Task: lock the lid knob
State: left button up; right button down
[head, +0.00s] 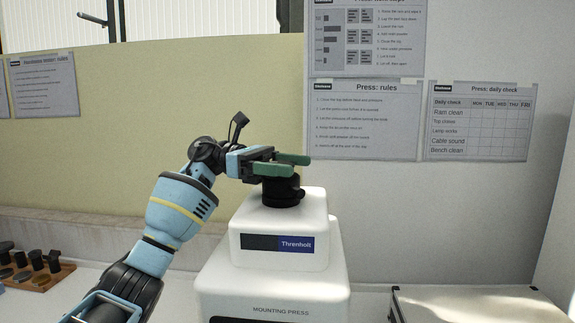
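The black lid knob (283,191) sits on top of the white mounting press (272,290), above its Threnholt label. My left gripper (283,164) comes in from the left with its green fingers level at the top of the knob. The two fingers are apart, one nearer to me and one farther back. The near finger hides the upper part of the knob, and I cannot tell whether either finger touches it. My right gripper is not in view.
A wooden rack (38,275) with several dark pieces stands at the left on the bench. A pale box-like surface (470,305) lies at the lower right. Paper notices (367,118) hang on the wall behind. The bench just right of the press is clear.

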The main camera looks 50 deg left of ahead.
pick_arm(q)
jog(key=shift+b+v, duration=0.45)
jog(key=shift+v, duration=3.5)
jog(key=shift+d, duration=0.1)
jog(key=shift+r, duration=0.1)
